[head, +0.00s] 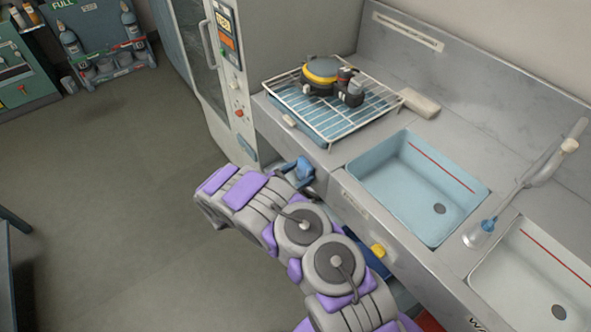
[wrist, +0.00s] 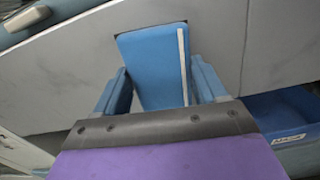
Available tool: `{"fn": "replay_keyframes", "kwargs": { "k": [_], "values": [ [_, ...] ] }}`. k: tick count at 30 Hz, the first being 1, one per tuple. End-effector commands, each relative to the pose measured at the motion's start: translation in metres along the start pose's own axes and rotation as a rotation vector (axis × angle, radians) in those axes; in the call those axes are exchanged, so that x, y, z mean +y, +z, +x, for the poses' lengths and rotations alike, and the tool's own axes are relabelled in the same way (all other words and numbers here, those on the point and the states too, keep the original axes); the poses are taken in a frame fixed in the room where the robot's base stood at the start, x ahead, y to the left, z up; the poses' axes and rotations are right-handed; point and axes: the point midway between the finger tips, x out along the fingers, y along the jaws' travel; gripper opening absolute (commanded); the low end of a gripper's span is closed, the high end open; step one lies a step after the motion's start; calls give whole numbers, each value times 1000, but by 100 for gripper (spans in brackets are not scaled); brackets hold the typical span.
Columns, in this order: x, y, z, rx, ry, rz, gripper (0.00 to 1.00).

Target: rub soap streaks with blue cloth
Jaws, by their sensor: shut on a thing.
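My gripper (wrist: 158,84) is shut on a flat blue piece that looks like the blue cloth (wrist: 148,62). The cloth stands up between the two blue fingers, with a pale strip along its right side. In the head view my gripper (head: 304,172) is small and partly hidden behind my arm, at the counter's front edge below the drying rack. I cannot make out the cloth clearly there. Grey panel surface lies behind the cloth in the wrist view. I cannot pick out soap streaks in either view.
A wire rack (head: 328,128) on the counter carries a mask with a yellow ring (head: 320,72). A blue basin (head: 402,188) and a white basin (head: 530,270) lie to the right, with a spray hose (head: 530,180) between. A tall cabinet (head: 226,70) stands left.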

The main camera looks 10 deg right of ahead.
Motion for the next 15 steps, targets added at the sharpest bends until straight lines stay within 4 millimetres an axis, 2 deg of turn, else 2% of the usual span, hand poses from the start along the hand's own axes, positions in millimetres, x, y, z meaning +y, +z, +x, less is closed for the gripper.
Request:
{"fn": "replay_keyframes", "kwargs": {
  "k": [8, 15],
  "values": [
    [-3, 0, 3, -2, 0, 1, 47],
    [12, -2, 5, -2, -1, 0, 47]
  ]
}}
